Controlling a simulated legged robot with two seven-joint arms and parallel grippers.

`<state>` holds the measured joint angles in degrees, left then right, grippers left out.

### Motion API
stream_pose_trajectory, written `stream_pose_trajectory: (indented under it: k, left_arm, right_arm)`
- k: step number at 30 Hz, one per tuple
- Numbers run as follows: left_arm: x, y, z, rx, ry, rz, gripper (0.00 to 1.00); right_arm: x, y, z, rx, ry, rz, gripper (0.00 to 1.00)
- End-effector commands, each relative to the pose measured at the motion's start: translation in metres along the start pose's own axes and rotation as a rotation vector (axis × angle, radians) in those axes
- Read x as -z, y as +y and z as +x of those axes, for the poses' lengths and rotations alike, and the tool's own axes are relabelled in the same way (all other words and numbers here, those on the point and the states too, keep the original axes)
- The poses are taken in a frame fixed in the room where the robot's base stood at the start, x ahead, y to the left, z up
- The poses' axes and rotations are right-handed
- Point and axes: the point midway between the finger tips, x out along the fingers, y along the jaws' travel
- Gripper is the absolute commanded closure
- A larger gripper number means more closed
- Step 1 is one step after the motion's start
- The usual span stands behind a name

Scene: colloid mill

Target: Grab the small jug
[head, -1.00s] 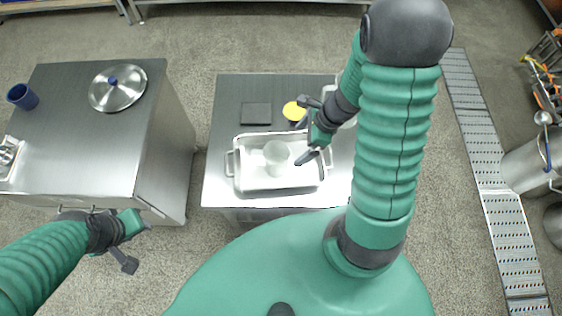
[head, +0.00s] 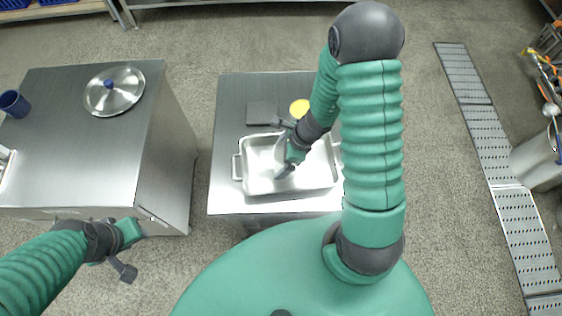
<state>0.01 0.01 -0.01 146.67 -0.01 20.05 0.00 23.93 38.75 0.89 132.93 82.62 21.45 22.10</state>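The small jug (head: 280,153) is pale and translucent and stands in the metal tray (head: 254,184). Much of it is hidden behind my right gripper. My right gripper (head: 279,148) is over the tray at the jug, with its two fingers spread apart, one toward the far rim and one toward the near side. I cannot tell whether a finger touches the jug. My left gripper (head: 133,252) is open and empty, low in front of the left cabinet, far from the jug.
The tray sits on a steel table (head: 228,110). A dark square plate (head: 262,113) and a yellow round item (head: 299,108) lie behind it. The left cabinet (head: 75,155) carries a lid (head: 114,91) and a blue cup (head: 14,103).

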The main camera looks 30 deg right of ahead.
Motion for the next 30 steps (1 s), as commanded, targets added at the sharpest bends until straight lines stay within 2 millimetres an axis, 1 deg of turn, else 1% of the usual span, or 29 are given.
stream_pose_trajectory:
  k: [1, 2, 13, 19, 21, 23, 27, 30]
  left_arm:
    - [0.0, 0.0, 0.0, 0.0, 0.0, 0.0, 0.66]
    - [0.0, 0.0, 0.0, 0.0, 0.0, 0.0, 0.66]
    - [0.0, 0.0, 0.0, 0.0, 0.0, 0.0, 0.66]
    - [0.0, 0.0, 0.0, 0.0, 0.0, 0.0, 0.66]
    - [0.001, 0.0, -0.004, 0.0, 0.0, 0.0, 0.66]
    - [0.002, 0.0, -0.011, 0.0, 0.0, 0.0, 0.66]
    - [0.007, 0.0, -0.032, 0.0, 0.0, 0.0, 0.66]
    - [0.01, 0.0, -0.043, 0.0, 0.0, 0.0, 0.66]
  right_arm:
    - [0.0, 0.0, 0.0, 0.0, 0.0, 0.001, 0.13]
    - [0.0, 0.0, 0.0, 0.0, 0.0, 0.001, 0.17]
    - [0.001, -0.001, 0.001, 0.0, 0.002, 0.002, 0.65]
    - [0.001, 0.0, 0.0, -0.001, 0.001, 0.001, 0.67]
    - [-0.002, -0.001, -0.005, 0.0, 0.0, 0.0, 0.67]
    - [-0.006, -0.001, -0.015, 0.001, 0.0, -0.001, 0.67]
    - [-0.021, -0.001, -0.05, 0.003, -0.002, -0.003, 0.67]
    - [-0.03, -0.001, -0.071, 0.002, -0.002, -0.003, 0.67]
